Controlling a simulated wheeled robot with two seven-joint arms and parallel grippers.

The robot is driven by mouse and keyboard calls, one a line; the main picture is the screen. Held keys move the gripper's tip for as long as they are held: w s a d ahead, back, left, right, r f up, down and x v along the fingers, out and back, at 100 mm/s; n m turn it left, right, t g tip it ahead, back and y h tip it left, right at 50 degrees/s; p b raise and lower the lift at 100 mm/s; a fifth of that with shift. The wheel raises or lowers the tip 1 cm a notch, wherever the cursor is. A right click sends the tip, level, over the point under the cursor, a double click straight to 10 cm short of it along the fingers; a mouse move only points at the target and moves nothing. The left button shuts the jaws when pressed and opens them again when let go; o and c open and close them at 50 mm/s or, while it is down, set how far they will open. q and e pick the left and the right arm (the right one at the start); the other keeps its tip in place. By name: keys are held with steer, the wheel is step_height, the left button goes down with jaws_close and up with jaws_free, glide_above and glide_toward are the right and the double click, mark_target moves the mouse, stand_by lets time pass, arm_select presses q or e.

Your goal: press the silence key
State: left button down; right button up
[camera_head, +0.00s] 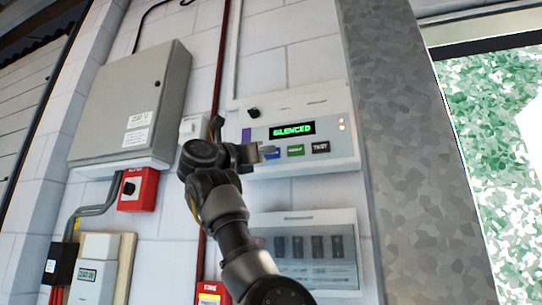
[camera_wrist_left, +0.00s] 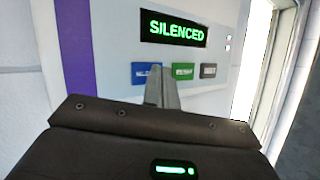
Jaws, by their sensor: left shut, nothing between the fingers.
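The white alarm panel (camera_head: 335,106) is on the block wall, and its display (camera_head: 292,130) reads SILENCED in green. Below the display sit a blue key (camera_wrist_left: 143,73), a green key (camera_wrist_left: 183,71) and a black key (camera_wrist_left: 208,71). The blue key's label is partly covered by my fingers and too small to read surely. My left gripper (camera_head: 268,151) is shut and empty, in front of the key row. In the left wrist view its fingertips (camera_wrist_left: 161,72) overlap the blue key's right side, near the green key. I cannot tell whether they touch. My right gripper is out of view.
A grey cabinet (camera_head: 132,100) and a red switch box (camera_head: 138,189) are on the wall to the left. A breaker box (camera_head: 310,218) is below the panel. A grey metal column (camera_head: 410,150) stands close on the right, beside a bright window (camera_head: 500,160).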

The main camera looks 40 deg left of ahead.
arm_select(q)
steer(key=shift+s+d, duration=0.1)
steer(key=shift+s, duration=0.05)
steer(key=s+d+b, duration=0.2)
steer(key=s+b, duration=0.1)
steer(key=s, duration=0.2)
steer(key=shift+s, duration=0.35)
steer(key=shift+a, duration=0.1)
stand_by(0.5)
